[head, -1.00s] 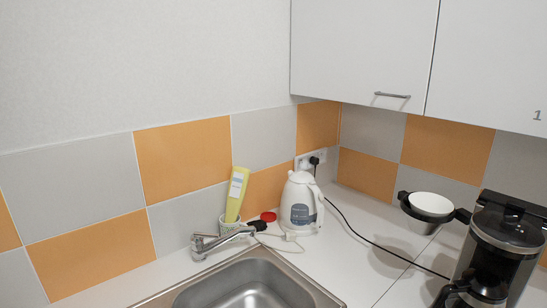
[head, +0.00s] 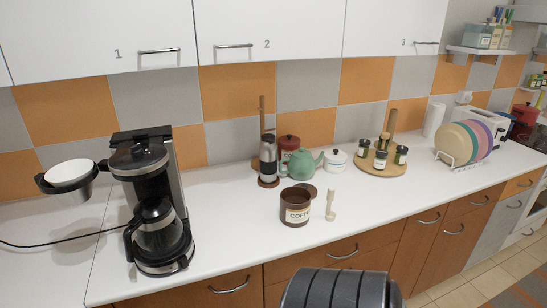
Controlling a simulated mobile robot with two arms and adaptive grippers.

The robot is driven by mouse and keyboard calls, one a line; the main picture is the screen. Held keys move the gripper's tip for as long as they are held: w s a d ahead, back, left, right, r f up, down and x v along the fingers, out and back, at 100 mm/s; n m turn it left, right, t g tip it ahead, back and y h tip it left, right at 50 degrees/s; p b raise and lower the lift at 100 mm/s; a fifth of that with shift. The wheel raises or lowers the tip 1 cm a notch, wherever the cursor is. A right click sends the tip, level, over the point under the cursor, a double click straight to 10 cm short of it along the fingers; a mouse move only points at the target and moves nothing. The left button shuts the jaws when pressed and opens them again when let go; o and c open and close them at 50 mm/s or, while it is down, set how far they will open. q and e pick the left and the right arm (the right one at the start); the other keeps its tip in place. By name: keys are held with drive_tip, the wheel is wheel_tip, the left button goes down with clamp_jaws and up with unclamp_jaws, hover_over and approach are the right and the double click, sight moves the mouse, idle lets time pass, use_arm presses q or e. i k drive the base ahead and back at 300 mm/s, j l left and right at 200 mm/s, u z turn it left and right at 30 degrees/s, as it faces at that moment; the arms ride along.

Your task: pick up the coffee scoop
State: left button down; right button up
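The coffee scoop (head: 330,204) is a small pale beige scoop on the white counter in the head view. It is just right of a brown coffee canister (head: 295,208) with a pale label, and looks apart from it. The canister is open, and a dark round lid (head: 308,190) is behind it. Neither of my grippers is in view. A dark ribbed arm part shows at the bottom edge, in front of the counter, with no fingers visible.
A coffee maker (head: 150,205) with a swung-out filter basket (head: 72,176) stands left. Behind the scoop are a green teapot (head: 300,164), a grinder (head: 268,160) and a wooden turntable (head: 368,168) with jars. A plate rack (head: 462,158) stands right. The counter (head: 400,195) right of the scoop is clear.

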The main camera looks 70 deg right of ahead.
sight(330, 217)
drive_tip(key=z, duration=0.45)
drive_tip(key=l+z, duration=0.1)
drive_tip(key=z, duration=1.2)
drive_tip(key=i+z, duration=0.1)
drive_tip(key=z, duration=0.75)
drive_tip(key=u, duration=1.75)
drive_tip(key=z, duration=1.75)
drive_tip(key=i+l+u, duration=0.25)
